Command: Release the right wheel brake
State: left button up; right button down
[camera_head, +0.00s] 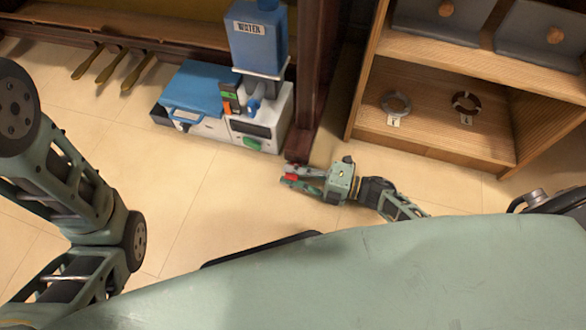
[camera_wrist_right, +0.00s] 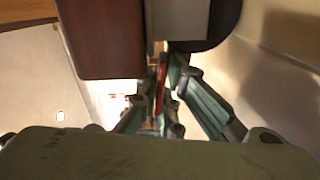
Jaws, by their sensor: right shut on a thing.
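My right gripper (camera_head: 289,177) is low near the floor, pointing left, just below the foot of a dark red-brown wooden post (camera_head: 308,110). It is shut on a small red lever (camera_head: 291,178), which looks like the wheel brake. In the right wrist view the red lever (camera_wrist_right: 160,84) stands narrow and upright between the fingers of my right gripper (camera_wrist_right: 160,95).
A blue and white machine with a blue water tank (camera_head: 257,38) stands left of the post. A wooden shelf (camera_head: 440,144) with two rings (camera_head: 396,104) is at the upper right. Brushes (camera_head: 120,68) hang at the upper left. The tiled floor (camera_head: 215,200) between is clear.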

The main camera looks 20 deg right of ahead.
jog(key=shift+w+d+r+m+p, duration=0.15)
jog(key=shift+m+p, duration=0.1)
jog(key=shift+m, duration=0.35)
jog(key=shift+s+r+m+p, duration=0.1)
jog(key=shift+r+m+p, duration=0.1)
jog(key=shift+m, duration=0.4)
jog(key=c, duration=1.9)
grip_release()
jog(key=v, duration=1.2)
